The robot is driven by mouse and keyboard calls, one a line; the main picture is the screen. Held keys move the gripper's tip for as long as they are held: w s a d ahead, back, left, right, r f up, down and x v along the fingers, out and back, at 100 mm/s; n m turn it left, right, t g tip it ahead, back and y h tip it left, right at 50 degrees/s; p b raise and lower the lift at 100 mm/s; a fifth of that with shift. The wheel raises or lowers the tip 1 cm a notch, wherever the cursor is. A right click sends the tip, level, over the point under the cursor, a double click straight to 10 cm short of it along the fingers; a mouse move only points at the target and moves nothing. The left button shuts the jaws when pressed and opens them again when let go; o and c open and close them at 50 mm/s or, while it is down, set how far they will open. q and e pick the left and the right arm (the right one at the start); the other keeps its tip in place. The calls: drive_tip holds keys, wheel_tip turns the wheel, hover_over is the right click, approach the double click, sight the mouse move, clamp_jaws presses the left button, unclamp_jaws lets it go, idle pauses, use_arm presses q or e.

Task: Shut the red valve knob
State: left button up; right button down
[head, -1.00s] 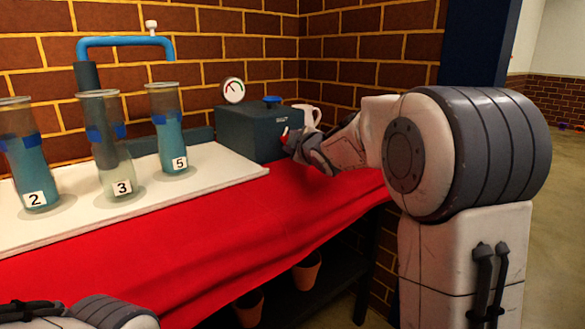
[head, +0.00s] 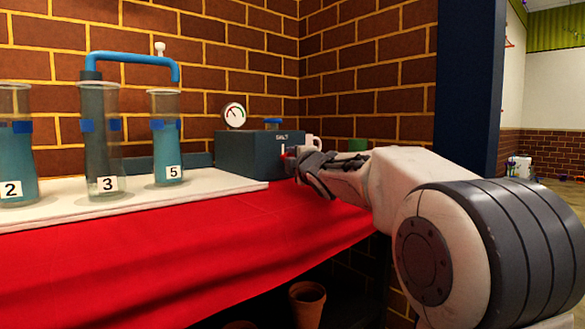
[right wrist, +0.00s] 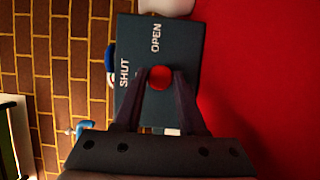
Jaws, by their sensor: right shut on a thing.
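My left gripper is not in view.
Numbered glass cylinders with blue bands, such as number 5 (head: 167,145), stand on a white board (head: 236,188) at left. A gauge (head: 234,114) and a blue cap (head: 273,121) are at the box. A white mug (head: 316,142) is behind my gripper. The red cloth (head: 200,250) is clear.

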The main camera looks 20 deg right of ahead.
idle(0.3)
drive_tip(key=c, duration=0.5)
unclamp_jaws()
drive_tip(key=shift+s, duration=0.55)
drive_tip(key=s, duration=0.2)
drive_tip(key=s+p, duration=0.1)
drive_tip(key=s, duration=0.5)
drive_tip(key=shift+s+a+p, duration=0.25)
drive_tip(key=shift+p, duration=0.05)
drive_tip(key=shift+s, duration=0.4)
drive_tip(key=shift+f, duration=0.1)
